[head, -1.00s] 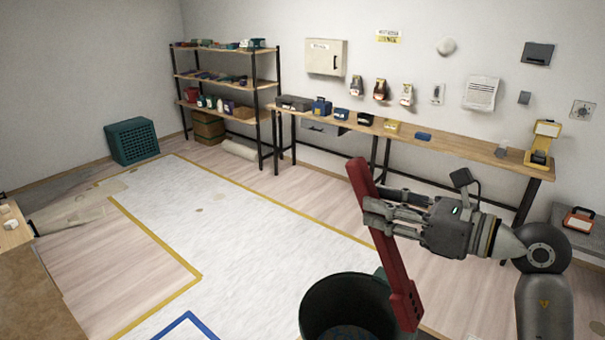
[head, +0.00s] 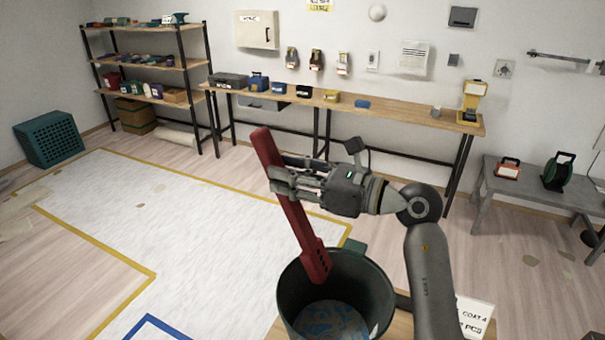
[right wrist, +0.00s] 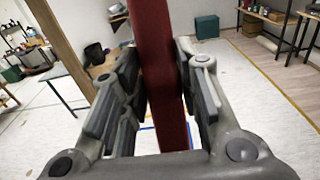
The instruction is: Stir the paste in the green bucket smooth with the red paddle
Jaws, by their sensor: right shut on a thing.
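The red paddle (head: 290,205) is held tilted in my right gripper (head: 283,181), its top leaning left. Its holed lower end is at the mouth of the dark green bucket (head: 376,290), overlapping the opening in the head view; I cannot tell how deep it reaches. The paste (head: 330,322) at the bucket's bottom looks patchy, bluish and brown. In the right wrist view the paddle (right wrist: 158,70) runs between both fingers of my right gripper (right wrist: 162,85), which is shut on it. My left gripper is not in view.
The bucket stands by a wooden surface (head: 402,325) with a white card (head: 474,314) at its right. A long workbench (head: 400,122) and a shelf unit (head: 150,67) line the back. A grey bench (head: 530,187) is at right. Pale sheeting (head: 200,220) covers open floor at left.

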